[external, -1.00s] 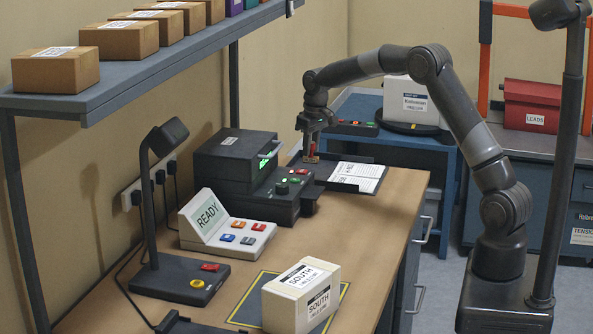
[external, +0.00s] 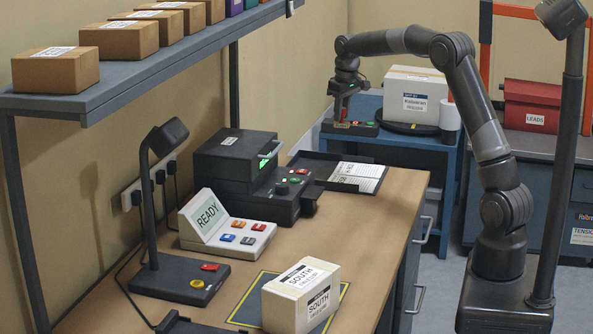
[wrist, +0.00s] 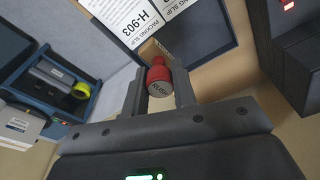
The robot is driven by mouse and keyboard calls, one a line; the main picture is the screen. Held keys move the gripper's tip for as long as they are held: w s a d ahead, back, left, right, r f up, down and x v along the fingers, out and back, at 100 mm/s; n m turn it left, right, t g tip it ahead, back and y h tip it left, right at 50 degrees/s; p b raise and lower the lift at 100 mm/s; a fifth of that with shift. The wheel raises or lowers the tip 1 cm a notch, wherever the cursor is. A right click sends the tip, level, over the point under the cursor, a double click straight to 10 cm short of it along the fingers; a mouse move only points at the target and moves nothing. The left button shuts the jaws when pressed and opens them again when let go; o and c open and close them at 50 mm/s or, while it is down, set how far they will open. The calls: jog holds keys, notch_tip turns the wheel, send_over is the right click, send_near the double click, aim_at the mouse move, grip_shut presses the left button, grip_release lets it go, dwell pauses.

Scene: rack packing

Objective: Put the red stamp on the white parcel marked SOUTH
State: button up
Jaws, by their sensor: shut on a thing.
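My gripper (external: 341,124) is at the far end of the room, at the left side of the blue side table. In the wrist view my gripper (wrist: 158,88) is shut on a red stamp (wrist: 158,72), whose round end reads RUSH. The stamp sits between both fingers; in the external view it is only a small red patch. The white parcel (external: 300,297) marked SOUTH stands on the bench front, inside a yellow-outlined dark square (external: 248,312), well away from my gripper. Its label shows on the top and on one side.
A tray with packing slips (external: 375,183) lies at the bench's far end, beside a dark machine (external: 235,160). A READY button console (external: 203,214) and a lamp (external: 160,200) stand left of the parcel. A shelf (external: 170,62) overhangs the bench. Another white box (external: 415,85) sits on the side table (external: 395,140).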

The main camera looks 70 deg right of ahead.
notch_tip(320, 180, up, 12)
jog(key=w+a+n, duration=0.2)
jog(key=w+a, duration=0.1)
jog(key=a, duration=0.6)
jog(key=w+a+n, duration=0.2)
jog(key=w+a, duration=0.1)
jog(key=a, duration=0.6)
jog(key=n+y, duration=0.2)
jog(key=n, duration=1.1)
send_over(300, 278)
jog(key=shift+g, duration=0.3)
jog(key=f, duration=1.2)
jog(key=shift+s+d+f, duration=0.1)
jog(key=shift+d+f, duration=0.25)
jog(key=shift+f, duration=0.05)
notch_tip(300, 278, down, 4)
jog(key=shift+r, duration=0.25)
